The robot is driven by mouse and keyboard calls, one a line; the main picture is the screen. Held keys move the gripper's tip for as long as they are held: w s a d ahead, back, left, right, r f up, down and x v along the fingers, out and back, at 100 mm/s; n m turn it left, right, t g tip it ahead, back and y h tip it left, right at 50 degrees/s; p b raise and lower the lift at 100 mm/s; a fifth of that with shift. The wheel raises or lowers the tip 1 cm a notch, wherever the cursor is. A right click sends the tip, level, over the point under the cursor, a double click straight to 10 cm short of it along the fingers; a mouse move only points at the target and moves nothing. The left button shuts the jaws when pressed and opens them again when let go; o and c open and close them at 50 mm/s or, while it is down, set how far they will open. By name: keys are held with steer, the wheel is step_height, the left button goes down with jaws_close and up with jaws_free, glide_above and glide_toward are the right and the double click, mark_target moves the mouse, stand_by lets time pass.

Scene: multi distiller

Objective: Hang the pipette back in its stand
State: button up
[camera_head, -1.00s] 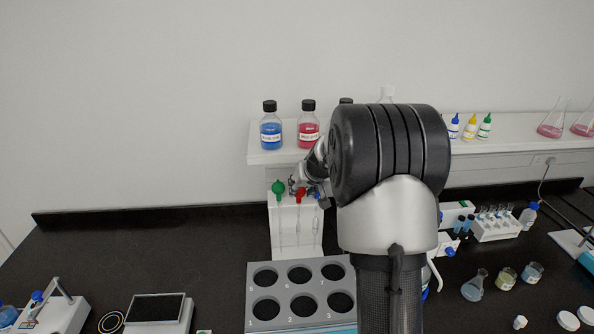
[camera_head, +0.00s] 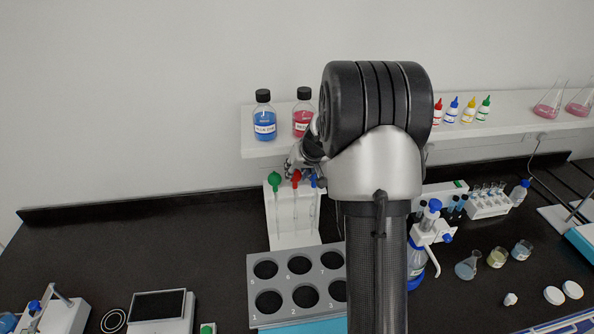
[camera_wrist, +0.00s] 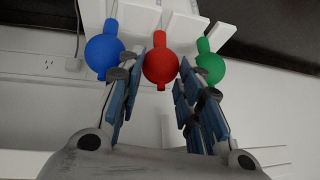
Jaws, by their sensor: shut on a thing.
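The white pipette stand (camera_head: 290,241) is below the shelf in the head view. Green (camera_head: 275,181), red (camera_head: 296,178) and blue (camera_head: 315,181) pipette bulbs line its top, with clear stems below the green and red ones. My gripper (camera_head: 304,161) is at the top of the stand, partly hidden by my arm. In the wrist view, my gripper (camera_wrist: 169,72) is shut on the red-bulbed pipette (camera_wrist: 161,55). The blue bulb (camera_wrist: 104,58) is close on the left and the green bulb (camera_wrist: 210,62) close on the right. Whether the red pipette rests in its slot is unclear.
The shelf (camera_head: 253,149) overhangs behind the stand, with blue (camera_head: 264,119) and pink (camera_head: 302,116) bottles on it. A grey rack with round holes (camera_head: 285,280) stands in front. A pump-top bottle (camera_head: 417,262) is to the right. Bare bench lies left of the stand.

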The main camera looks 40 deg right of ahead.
steer(key=shift+f, duration=0.2)
steer(key=o, duration=0.4)
steer(key=shift+r, duration=0.15)
